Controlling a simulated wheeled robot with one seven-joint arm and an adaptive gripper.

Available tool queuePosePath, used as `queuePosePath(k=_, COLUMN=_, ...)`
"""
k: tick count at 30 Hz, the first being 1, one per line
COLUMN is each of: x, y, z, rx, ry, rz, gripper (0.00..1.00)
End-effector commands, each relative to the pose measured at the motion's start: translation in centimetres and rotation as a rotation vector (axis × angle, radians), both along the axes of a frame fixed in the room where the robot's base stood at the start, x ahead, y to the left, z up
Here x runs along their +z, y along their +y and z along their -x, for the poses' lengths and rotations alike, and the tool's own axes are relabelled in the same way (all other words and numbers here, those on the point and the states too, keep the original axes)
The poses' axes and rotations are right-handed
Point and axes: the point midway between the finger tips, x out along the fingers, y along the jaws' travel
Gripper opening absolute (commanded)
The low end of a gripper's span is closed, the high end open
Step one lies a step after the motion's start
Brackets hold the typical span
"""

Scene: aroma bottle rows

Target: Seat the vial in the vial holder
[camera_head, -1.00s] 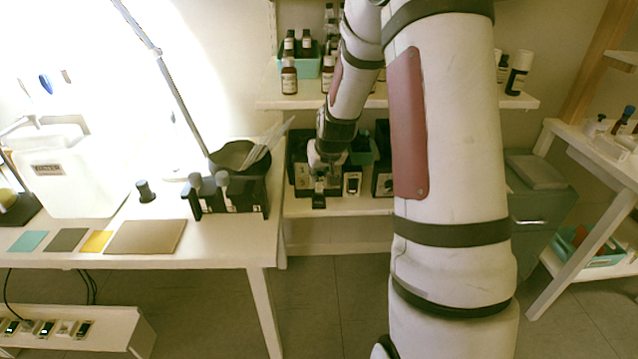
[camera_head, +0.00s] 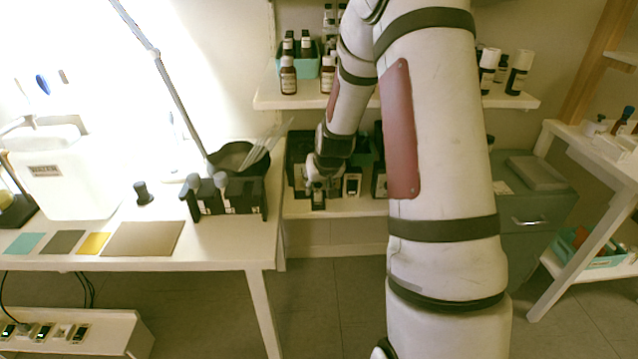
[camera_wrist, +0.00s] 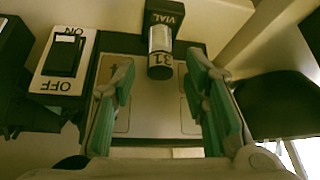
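In the wrist view a small silver vial (camera_wrist: 160,40) with a dark band marked 31 (camera_wrist: 160,62) meets a black block labelled VIAL (camera_wrist: 164,14), which looks like the vial holder. I cannot tell how deep the vial sits in it. My gripper (camera_wrist: 160,82) is open. Its two teal-padded fingers are apart, one on each side below the vial in the picture, with nothing between them. In the head view my gripper (camera_head: 320,182) is at the black unit on the low shelf, just above the small black block (camera_head: 318,200). The vial is too small to make out there.
A white ON/OFF switch plate (camera_wrist: 66,62) lies left of the fingers in the wrist view. In the head view, brown bottles (camera_head: 288,75) stand on the upper shelf (camera_head: 390,100). A worktable (camera_head: 60,262) with a black rack (camera_head: 228,200) stands left of the low shelf.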

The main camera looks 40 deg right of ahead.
Motion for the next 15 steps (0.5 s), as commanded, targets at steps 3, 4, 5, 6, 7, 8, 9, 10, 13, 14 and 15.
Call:
queuePosePath(k=3, x=0.0, y=0.0, z=0.0, rx=0.000, ry=0.000, rz=0.000, gripper=0.41)
queuePosePath(k=4, x=0.0, y=0.0, z=0.0, rx=0.000, ry=0.000, rz=0.000, gripper=0.41)
queuePosePath(k=5, x=0.0, y=0.0, z=0.0, rx=0.000, ry=0.000, rz=0.000, gripper=0.41)
queuePosePath(k=6, x=0.1, y=0.0, z=0.0, rx=0.000, ry=0.000, rz=0.000, gripper=0.41)
queuePosePath(k=7, x=0.2, y=0.0, z=0.0, rx=0.000, ry=0.000, rz=0.000, gripper=0.41)
queuePosePath(k=8, x=0.4, y=0.0, z=0.0, rx=0.000, ry=0.000, rz=0.000, gripper=0.41)
queuePosePath(k=9, x=0.7, y=0.0, z=0.1, rx=0.000, ry=-0.001, rz=0.000, gripper=0.41)
queuePosePath(k=10, x=1.0, y=0.1, z=0.3, rx=0.000, ry=-0.002, rz=0.001, gripper=0.41)
queuePosePath(k=13, x=2.5, y=0.4, z=1.1, rx=0.000, ry=-0.004, rz=0.003, gripper=0.41)
queuePosePath(k=14, x=3.0, y=0.6, z=1.4, rx=0.000, ry=-0.003, rz=0.003, gripper=0.41)
queuePosePath(k=15, x=3.8, y=0.7, z=1.8, rx=0.000, ry=-0.003, rz=0.003, gripper=0.41)
